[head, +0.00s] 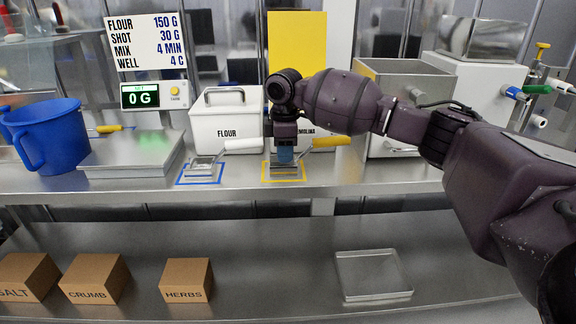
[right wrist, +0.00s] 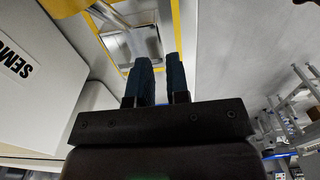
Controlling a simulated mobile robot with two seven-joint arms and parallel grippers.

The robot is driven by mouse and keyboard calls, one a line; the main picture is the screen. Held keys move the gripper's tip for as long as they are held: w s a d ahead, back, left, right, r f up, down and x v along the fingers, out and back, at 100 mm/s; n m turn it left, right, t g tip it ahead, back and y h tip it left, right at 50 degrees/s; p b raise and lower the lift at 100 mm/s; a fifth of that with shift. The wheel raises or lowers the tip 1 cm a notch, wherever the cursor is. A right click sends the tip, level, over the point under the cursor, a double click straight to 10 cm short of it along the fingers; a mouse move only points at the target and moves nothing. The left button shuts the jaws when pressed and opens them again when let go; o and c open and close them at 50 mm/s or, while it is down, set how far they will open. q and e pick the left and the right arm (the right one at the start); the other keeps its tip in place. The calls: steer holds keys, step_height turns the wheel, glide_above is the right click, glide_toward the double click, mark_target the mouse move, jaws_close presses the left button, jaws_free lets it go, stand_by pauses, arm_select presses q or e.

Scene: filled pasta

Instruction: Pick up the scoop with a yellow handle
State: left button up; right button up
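The scoop with a yellow handle (head: 325,142) lies on the steel counter, its metal pan (head: 284,169) inside a yellow square outline. My right gripper (head: 286,160) points down over this scoop, just behind and above the pan, and covers part of it. In the right wrist view its two dark fingers (right wrist: 161,78) stand apart with a gap and nothing visible between them. The scoop's metal pan (right wrist: 128,44) shows beyond the fingertips. Whether the fingers touch the scoop I cannot tell. My left gripper is not in view.
A scoop with a white handle (head: 242,145) lies left, over a blue outline. Behind stand the flour bin (head: 226,116) and a semolina bin (head: 308,131). A scale (head: 135,155), a blue jug (head: 50,135) and a steel container (head: 400,90) flank them. The counter's front strip is clear.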

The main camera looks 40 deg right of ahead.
mark_target(287, 167)
steer(key=f, duration=0.3)
steer(key=f+b, duration=0.1)
steer(key=shift+s+d+f, duration=0.15)
steer(key=shift+s+d, duration=0.05)
steer(key=shift+s, duration=0.05)
steer(key=shift+f, duration=0.25)
steer(key=shift+r, duration=0.1)
steer(key=shift+c, duration=0.2)
jaws_close()
steer(key=shift+r, duration=0.1)
